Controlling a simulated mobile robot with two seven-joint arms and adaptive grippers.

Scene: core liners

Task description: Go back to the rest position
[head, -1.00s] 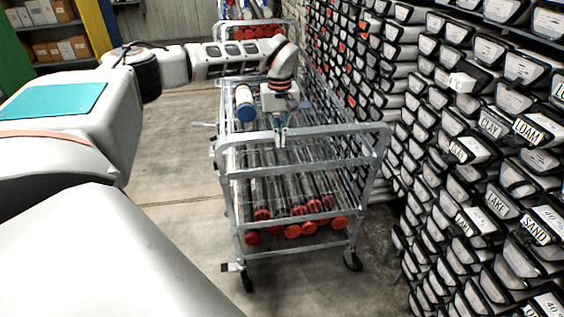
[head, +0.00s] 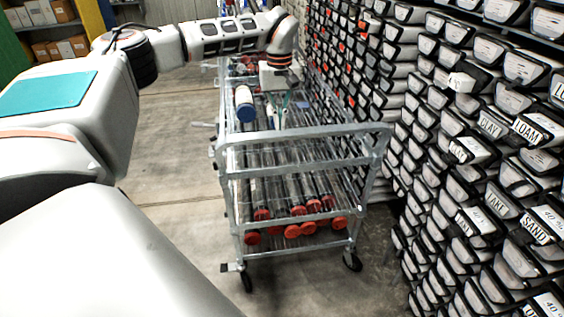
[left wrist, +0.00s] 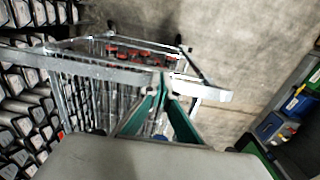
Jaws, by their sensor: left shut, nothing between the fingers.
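My left gripper (head: 279,106) is over the upper part of the metal cart, fingers pointing down. Its green-lined fingers are closed together with nothing between them; they also show in the left wrist view (left wrist: 163,88), above the cart. The left arm reaches in from the left and bends down at the wrist. My right gripper is not in view.
The metal cart (head: 300,134) carries clear core liners with red caps (head: 298,210) on its lower levels. A wall of labelled core boxes (head: 480,150) stands close on the right. Concrete floor (head: 180,150) is clear left of the cart.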

